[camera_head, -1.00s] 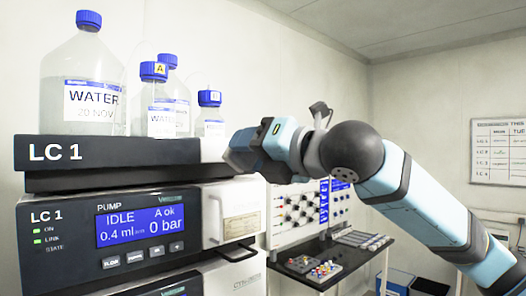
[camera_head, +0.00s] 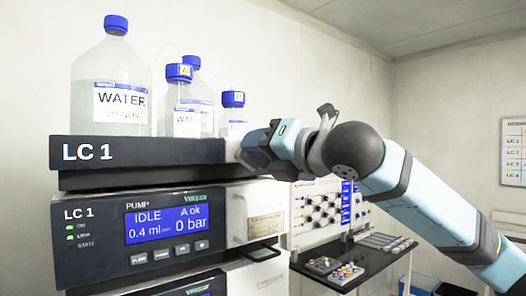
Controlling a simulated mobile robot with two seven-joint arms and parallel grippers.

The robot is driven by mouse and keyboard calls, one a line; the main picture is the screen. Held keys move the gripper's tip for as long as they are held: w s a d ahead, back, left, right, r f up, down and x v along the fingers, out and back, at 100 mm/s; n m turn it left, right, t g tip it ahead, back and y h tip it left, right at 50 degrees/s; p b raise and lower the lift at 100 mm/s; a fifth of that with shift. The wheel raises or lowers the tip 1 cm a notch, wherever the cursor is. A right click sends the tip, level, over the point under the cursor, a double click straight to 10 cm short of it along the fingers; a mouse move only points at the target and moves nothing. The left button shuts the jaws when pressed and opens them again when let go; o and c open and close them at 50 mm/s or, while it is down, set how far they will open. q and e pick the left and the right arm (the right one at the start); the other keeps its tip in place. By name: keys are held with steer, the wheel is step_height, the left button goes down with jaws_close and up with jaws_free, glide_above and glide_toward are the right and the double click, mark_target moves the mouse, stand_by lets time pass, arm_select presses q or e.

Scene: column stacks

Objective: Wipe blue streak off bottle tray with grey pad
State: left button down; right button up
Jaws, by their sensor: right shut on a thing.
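The dark bottle tray (camera_head: 150,152), marked LC 1, sits on top of the instrument stack at left. My right gripper (camera_head: 243,152) is at the tray's right end, shut on the grey pad. The pad is mostly hidden by the dark fingers, and I cannot tell if it touches the tray. I cannot make out a blue streak on the visible front of the tray. My left gripper is not in view.
A large water bottle (camera_head: 112,90) and smaller blue-capped bottles (camera_head: 186,105) stand on the tray, one (camera_head: 233,112) close to my right gripper. The pump unit (camera_head: 150,232) is below. A dark bench (camera_head: 350,262) with small parts stands behind at right.

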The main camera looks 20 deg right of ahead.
steer(key=shift+x, duration=1)
steer(key=shift+d, duration=0.15)
steer(key=w+d, duration=0.3)
steer(key=d, duration=0.4)
steer(key=shift+d, duration=0.4)
steer(key=shift+a, duration=0.1)
steer(key=shift+s+a, duration=0.5)
steer(key=shift+a, duration=0.8)
steer(key=shift+s+a, duration=0.5)
steer(key=shift+a, duration=0.8)
steer(key=shift+s+a, duration=0.5)
steer(key=shift+a, duration=0.8)
steer(key=shift+d, duration=0.15)
